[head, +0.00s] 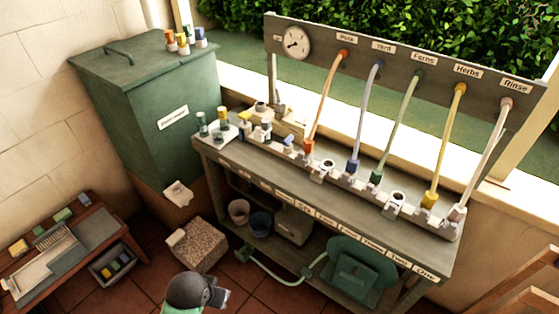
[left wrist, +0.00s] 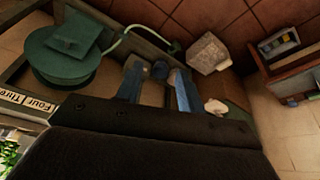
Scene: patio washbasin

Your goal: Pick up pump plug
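I cannot pick out the pump plug with certainty. A pale green hose (head: 275,275) runs from the green reel (head: 358,270) on the lower shelf to a dark green end fitting (head: 243,252) at the shelf's left end. This fitting also shows in the left wrist view (left wrist: 174,47). In that view my left gripper (left wrist: 155,78) has two blue-grey fingers set apart, with a gap between them and nothing visibly held. A dark rounded part of my arm shows at the bottom of the head view. My right gripper is in neither view.
The bench (head: 330,200) carries a row of sockets with coloured hoses under a labelled board (head: 400,60). A grey box (head: 293,225) and two pots (head: 260,223) stand beneath. A stone block (head: 199,245) stands on the floor. A green bin (head: 150,110) and a desk (head: 100,229) are left.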

